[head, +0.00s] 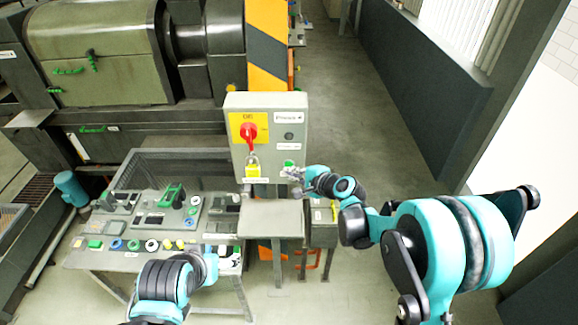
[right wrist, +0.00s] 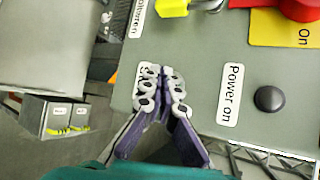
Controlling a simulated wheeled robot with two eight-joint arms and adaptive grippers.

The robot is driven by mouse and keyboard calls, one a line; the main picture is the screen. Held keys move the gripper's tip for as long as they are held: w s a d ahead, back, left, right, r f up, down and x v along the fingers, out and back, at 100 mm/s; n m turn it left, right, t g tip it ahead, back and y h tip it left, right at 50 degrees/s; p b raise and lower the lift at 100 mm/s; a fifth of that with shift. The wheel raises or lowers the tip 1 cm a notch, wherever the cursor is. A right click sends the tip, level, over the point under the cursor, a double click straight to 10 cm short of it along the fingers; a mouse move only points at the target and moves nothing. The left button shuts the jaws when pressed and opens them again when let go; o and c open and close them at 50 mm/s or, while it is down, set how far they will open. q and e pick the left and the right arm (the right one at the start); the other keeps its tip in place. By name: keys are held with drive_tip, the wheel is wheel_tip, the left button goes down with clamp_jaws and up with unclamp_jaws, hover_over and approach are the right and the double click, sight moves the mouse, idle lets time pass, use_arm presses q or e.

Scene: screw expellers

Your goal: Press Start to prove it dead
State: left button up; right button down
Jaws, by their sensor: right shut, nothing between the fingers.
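A grey control box (head: 265,140) stands upright on a post. The green Start button (head: 289,163) is on its lower right face. My right gripper (head: 293,174) is shut and empty, with its fingertips at or just below the button; contact cannot be told. In the right wrist view, the shut fingertips (right wrist: 163,85) partly cover a white label (right wrist: 148,78), and the button is hidden. A red switch handle (head: 249,132) sits on a yellow plate, with a yellow padlock (head: 252,170) below it. My left gripper (head: 230,259) is small and unclear near the table's front edge.
A dark round lamp (right wrist: 270,98) beside a "Power on" label sits on the box face. A table (head: 75,259) with several tools and coloured items stands at left. A small grey shelf (head: 271,218) is below the box. The floor (head: 385,120) at back right is clear.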

drive_tip(key=shift+w, duration=0.15)
idle(0.4)
drive_tip(key=shift+w, duration=0.45)
idle(0.4)
drive_tip(key=shift+s+b, duration=0.4)
drive_tip(key=shift+s, duration=0.2)
drive_tip(key=s, duration=0.6)
drive_tip(key=shift+b, duration=0.35)
idle(0.6)
